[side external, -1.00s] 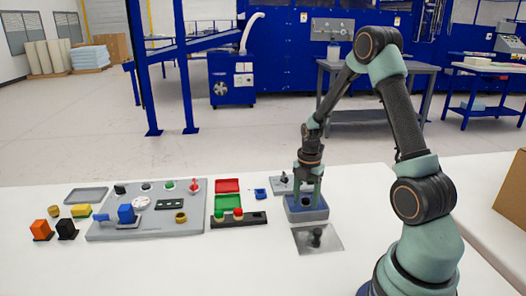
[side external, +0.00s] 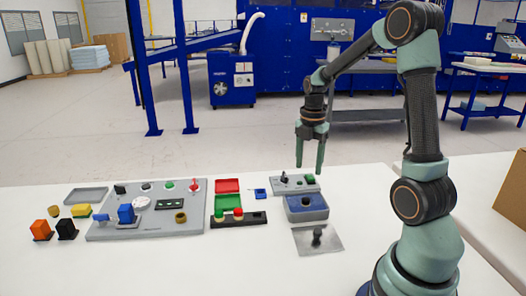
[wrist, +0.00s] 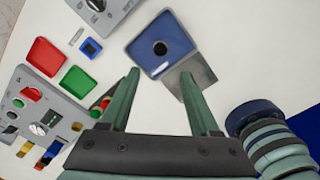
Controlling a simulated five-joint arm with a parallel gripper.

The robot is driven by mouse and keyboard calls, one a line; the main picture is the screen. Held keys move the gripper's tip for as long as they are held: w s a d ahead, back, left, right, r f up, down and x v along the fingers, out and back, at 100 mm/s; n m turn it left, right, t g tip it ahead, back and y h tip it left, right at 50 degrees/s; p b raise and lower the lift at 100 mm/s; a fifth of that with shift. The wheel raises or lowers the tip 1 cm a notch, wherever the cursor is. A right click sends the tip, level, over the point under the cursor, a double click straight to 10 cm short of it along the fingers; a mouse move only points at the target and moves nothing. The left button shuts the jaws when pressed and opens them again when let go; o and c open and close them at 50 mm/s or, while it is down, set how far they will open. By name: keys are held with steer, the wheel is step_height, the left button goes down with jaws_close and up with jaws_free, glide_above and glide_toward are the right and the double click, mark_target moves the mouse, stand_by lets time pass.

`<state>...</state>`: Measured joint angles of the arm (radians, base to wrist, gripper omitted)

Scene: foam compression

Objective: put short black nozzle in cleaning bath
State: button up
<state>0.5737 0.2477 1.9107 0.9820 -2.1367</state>
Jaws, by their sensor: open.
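The cleaning bath appears to be the grey box with a blue top (side external: 291,213), right of the table's middle. It also shows below me in the wrist view (wrist: 140,51). A dark round shape (wrist: 160,47) sits near the middle of its blue surface; I cannot tell for sure whether it is the short black nozzle or an opening. A dark upright piece (side external: 317,237) shows on the metal plate in front of the bath. My gripper (side external: 309,171) is open and empty, raised above the bath. Its fingers are spread apart in the wrist view (wrist: 160,74).
A grey panel with knobs (side external: 150,228) lies to the left. Red (side external: 227,185) and green trays stand beside it. A grey block with a knob (side external: 294,187) is behind the bath. The metal plate (side external: 303,246) is in front.

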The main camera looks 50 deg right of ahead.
steer(key=s+a+r+m+t, duration=0.2)
steer(key=a+r+m, duration=0.3)
steer(key=a+m, duration=0.4)
steer(key=s+a+r+m+t, duration=0.2)
steer(key=a+r+m, duration=0.3)
steer(key=a+m, duration=0.4)
steer(key=a+t, duration=0.1)
steer(key=a, duration=0.2)
steer(key=shift+s+r+t, duration=0.15)
steer(key=shift+s+t, duration=0.05)
steer(key=shift+t, duration=0.1)
steer(key=shift+a, duration=0.1)
